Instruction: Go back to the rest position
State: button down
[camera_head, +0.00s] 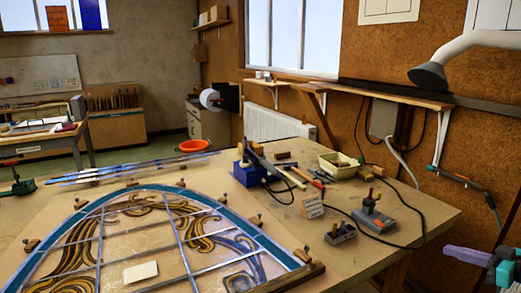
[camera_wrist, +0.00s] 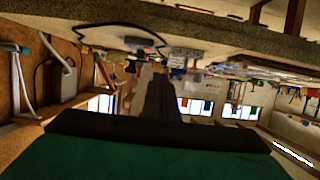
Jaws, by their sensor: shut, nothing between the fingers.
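My gripper (camera_wrist: 160,88) shows in the wrist view as dark fingers closed together, with nothing between them. It is clear of the workbench, whose top fills the upper part of the upside-down wrist view. In the head view, a purple and teal part of my arm (camera_head: 482,257) shows at the right edge, beside the bench; the fingertips cannot be made out there. The arched leaded panel (camera_head: 150,235) lies flat on the workbench (camera_head: 405,212) at the front left, with amber and blue scrollwork inside a teal border.
A soldering station (camera_head: 374,216), a small metal block (camera_head: 340,233), a cream tray (camera_head: 338,165) and a blue holder (camera_head: 250,172) stand on the bench's right half. A fume hose (camera_head: 430,75) hangs at the upper right. An orange bucket (camera_head: 194,146) stands on the floor behind.

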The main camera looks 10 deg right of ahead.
jog(key=w+a+f+m+g+y, duration=0.1)
jog(key=w+a+f+g, duration=0.1)
jog(key=w+a+f, duration=0.5)
jog(key=w+a+f+m+g+y, duration=0.1)
jog(key=a+f+g, duration=0.1)
jog(key=a+f, duration=0.65)
jog(key=w+a+f+m+g, duration=0.1)
jog(key=a+f+g, duration=0.2)
jog(key=a+f, duration=0.5)
jog(key=a+f+m+g, duration=0.1)
jog(key=a+f+g, duration=0.3)
jog(key=f, duration=0.7)
jog(key=s+a+f+g+h, duration=0.1)
jog(key=s+a+f+g, duration=0.1)
jog(key=s+a+f, duration=0.45)
jog(key=s+a+f+g, duration=0.3)
jog(key=a+f, duration=0.5)
jog(key=a, duration=0.2)
jog(key=s+a+f+g+h, duration=0.1)
jog(key=s+a+f+h, duration=0.1)
jog(key=s+f, duration=0.2)
jog(key=s+a+f+g+h, duration=0.2)
jog(key=s+f, duration=0.3)
jog(key=s, duration=0.5)
jog(key=shift+s+a+h, duration=0.15)
jog(key=shift+a+h, duration=0.35)
jog(key=shift+h, duration=0.2)
